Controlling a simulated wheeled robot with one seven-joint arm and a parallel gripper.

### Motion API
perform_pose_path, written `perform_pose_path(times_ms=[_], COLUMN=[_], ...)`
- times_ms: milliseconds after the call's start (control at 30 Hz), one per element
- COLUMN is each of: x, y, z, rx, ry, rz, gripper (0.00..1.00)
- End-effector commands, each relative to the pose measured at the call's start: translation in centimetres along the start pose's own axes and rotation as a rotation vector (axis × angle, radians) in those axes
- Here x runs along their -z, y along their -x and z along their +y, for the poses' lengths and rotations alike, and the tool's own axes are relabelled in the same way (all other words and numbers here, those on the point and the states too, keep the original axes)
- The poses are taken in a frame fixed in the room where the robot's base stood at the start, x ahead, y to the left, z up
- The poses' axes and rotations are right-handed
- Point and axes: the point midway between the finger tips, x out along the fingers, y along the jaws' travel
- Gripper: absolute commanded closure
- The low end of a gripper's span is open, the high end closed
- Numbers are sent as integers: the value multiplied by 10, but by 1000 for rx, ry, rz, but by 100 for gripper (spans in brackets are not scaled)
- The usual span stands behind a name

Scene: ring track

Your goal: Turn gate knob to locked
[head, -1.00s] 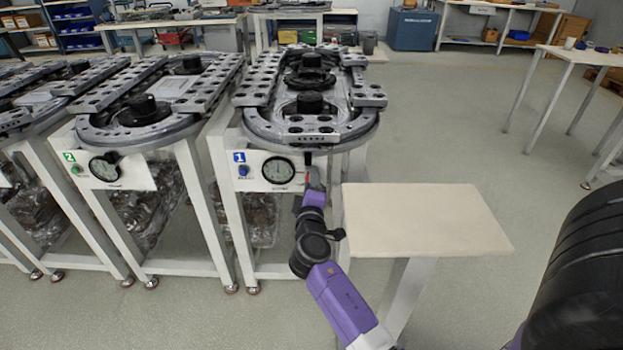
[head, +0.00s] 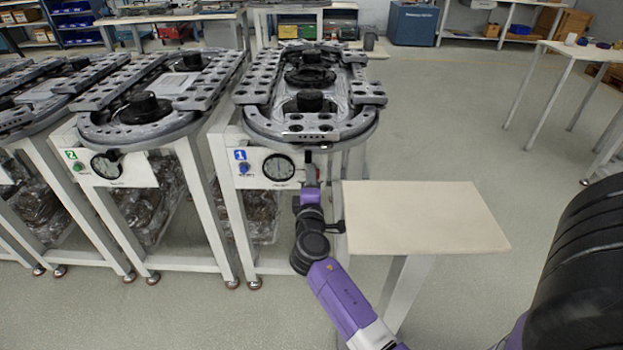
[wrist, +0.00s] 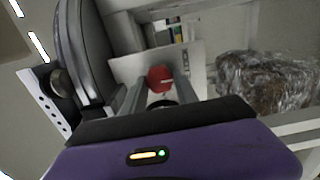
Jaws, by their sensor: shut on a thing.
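The red gate knob (wrist: 160,76) shows in the wrist view, on the light panel of the ring track. My gripper (wrist: 161,84) has its two grey fingers on either side of the knob, shut on it. In the head view my gripper (head: 310,172) reaches up to the right end of the front panel on track 1, just right of the round dial (head: 279,167). There the knob is hidden behind my gripper. The ring track (head: 311,125) with the blue "1" label (head: 240,155) stands above this panel. The knob's locked or unlocked marking cannot be read.
A small cream-topped table (head: 420,218) stands close to the right of my arm. Track 2 (head: 150,110) stands to the left, with bagged parts below it. A dark rounded object (head: 580,270) fills the lower right. Open floor lies beyond the small table.

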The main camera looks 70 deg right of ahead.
Motion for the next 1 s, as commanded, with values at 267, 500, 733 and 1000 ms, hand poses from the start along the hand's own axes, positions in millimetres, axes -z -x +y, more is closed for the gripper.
perform_pose_path(times_ms=[267,500,733,1000], x=[1,0,1,1], y=[0,2,30,69], z=[-1,0,-2,-1], rx=[1,1,2,1], ry=[1,1,3,2], rz=[2,2,4,4], gripper=[43,43,43,43])
